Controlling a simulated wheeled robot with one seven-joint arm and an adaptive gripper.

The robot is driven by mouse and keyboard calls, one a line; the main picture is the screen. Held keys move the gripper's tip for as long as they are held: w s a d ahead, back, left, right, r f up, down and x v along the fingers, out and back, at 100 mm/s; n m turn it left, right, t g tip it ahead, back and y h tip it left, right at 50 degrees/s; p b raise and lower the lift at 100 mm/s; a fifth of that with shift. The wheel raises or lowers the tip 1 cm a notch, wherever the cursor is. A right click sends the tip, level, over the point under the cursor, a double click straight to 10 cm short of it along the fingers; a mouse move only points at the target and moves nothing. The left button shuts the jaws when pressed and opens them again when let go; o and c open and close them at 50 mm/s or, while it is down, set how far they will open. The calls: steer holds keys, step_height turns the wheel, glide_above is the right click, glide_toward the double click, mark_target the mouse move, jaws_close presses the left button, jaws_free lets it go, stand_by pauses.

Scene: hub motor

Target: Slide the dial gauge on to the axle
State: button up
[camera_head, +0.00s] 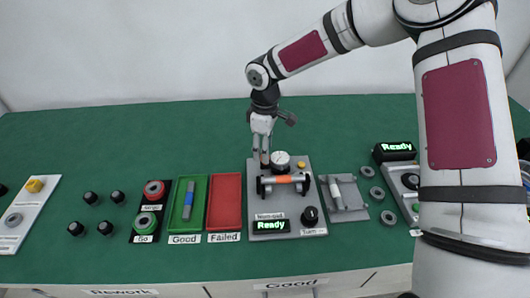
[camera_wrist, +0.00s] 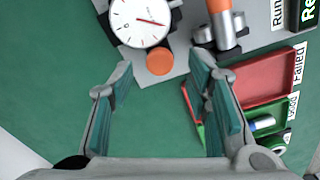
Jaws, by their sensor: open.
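The dial gauge (camera_head: 280,158), a round white dial, stands at the back of the grey station plate. In the wrist view the gauge (camera_wrist: 142,20) shows a red needle, beyond the fingertips. The axle is an orange and silver bar (camera_head: 284,180) with dark ends, lying across the plate in front of the gauge; it also shows in the wrist view (camera_wrist: 222,22). My gripper (camera_head: 260,162) is open and empty, just left of the gauge. In the wrist view an orange round piece (camera_wrist: 160,61) beside the dial lies between my spread fingers (camera_wrist: 163,80).
The red Failed tray (camera_head: 238,203) is empty. The green Good tray (camera_head: 173,223) holds a blue and grey part (camera_head: 188,200). A Ready display (camera_head: 270,226) and dark knob (camera_head: 310,216) sit at the plate's front. A grey fixture (camera_head: 357,207) stands to the right.

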steer(key=shift+f, duration=1.2)
jaws_close()
steer(key=shift+s+r+p, duration=0.1)
steer(key=shift+s+p, duration=0.5)
steer(key=shift+s, duration=0.65)
jaws_free()
step_height(320, 180, up, 12)
